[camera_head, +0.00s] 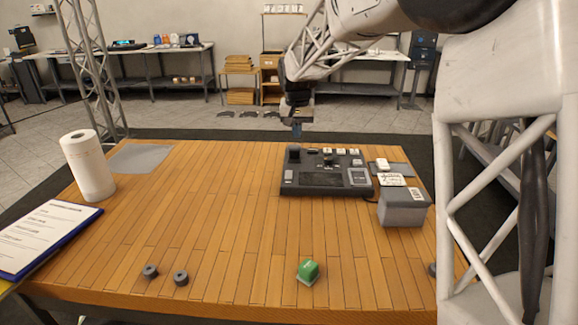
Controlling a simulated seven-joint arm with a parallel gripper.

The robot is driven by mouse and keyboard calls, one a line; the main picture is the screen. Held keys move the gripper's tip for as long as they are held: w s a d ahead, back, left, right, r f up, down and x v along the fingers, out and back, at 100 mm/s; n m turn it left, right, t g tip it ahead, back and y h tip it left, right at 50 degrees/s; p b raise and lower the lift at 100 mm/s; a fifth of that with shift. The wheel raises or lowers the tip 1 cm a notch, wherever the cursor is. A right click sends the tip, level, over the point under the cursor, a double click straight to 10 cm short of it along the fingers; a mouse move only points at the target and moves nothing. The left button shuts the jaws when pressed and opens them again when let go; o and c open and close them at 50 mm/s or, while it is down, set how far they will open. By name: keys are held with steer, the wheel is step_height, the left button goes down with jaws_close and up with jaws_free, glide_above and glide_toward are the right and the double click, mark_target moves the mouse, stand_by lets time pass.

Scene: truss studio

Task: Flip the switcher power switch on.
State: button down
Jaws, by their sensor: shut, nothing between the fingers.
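The switcher (318,182) is a dark, flat console near the back right of the wooden table. Several light and dark controls show on its top. Its power switch is too small to tell apart from the other controls. My gripper (297,133) hangs fingers down, above and behind the back left part of the switcher as seen in the picture. It is shut and empty, and appears apart from the console.
A grey box (403,212) stands right of the switcher, with small white items behind it. A green block (308,271) and grey rollers (180,278) lie near the front edge. A paper roll (88,170) and clipboard (45,236) are left. The table's middle is clear.

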mark_target(288, 173)
steer(key=w+a+f, duration=0.2)
steer(key=w, duration=0.1)
steer(key=shift+w+a, duration=0.2)
steer(key=shift+a, duration=0.2)
steer(key=f, duration=0.4)
steer(key=w+f, duration=0.1)
steer(key=f, duration=0.8)
steer(key=shift+w+f, duration=0.35)
steer(key=shift+f, duration=0.05)
steer(key=shift+f, duration=0.1)
steer(key=shift+f, duration=0.2)
steer(key=shift+s, duration=0.1)
stand_by(0.4)
steer(key=shift+s+r, duration=0.35)
steer(key=shift+s, duration=0.2)
